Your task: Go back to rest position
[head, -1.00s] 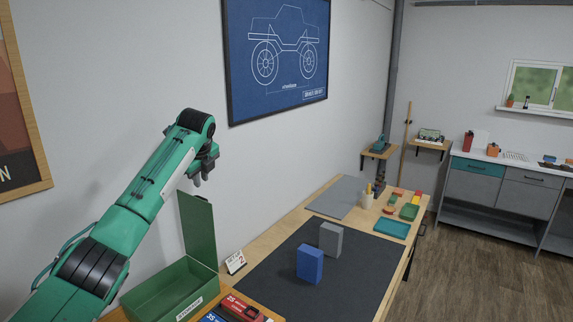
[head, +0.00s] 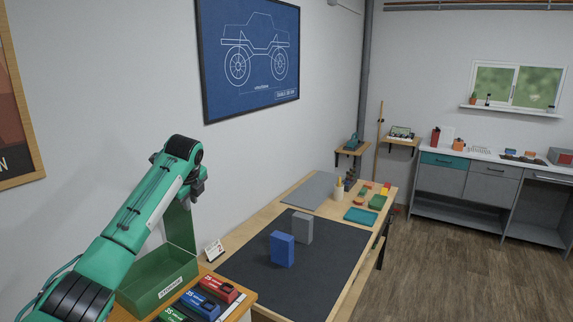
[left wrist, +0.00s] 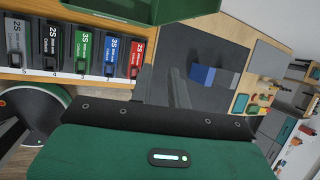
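My left arm rises from the lower left in the head view. Its gripper (head: 195,190) hangs in the air near the wall, in front of the raised lid of the green storage box (head: 158,290). The left wrist view looks down past a green housing of my own at the bench and batteries. I see nothing held. My right gripper is in neither view.
A blue block (head: 283,249) and a grey block (head: 302,228) stand on the dark mat (head: 330,262). Labelled battery packs (head: 212,293) lie at the near bench end; several show in the left wrist view (left wrist: 85,50). Grey cabinets (head: 490,190) stand far right. Floor between is clear.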

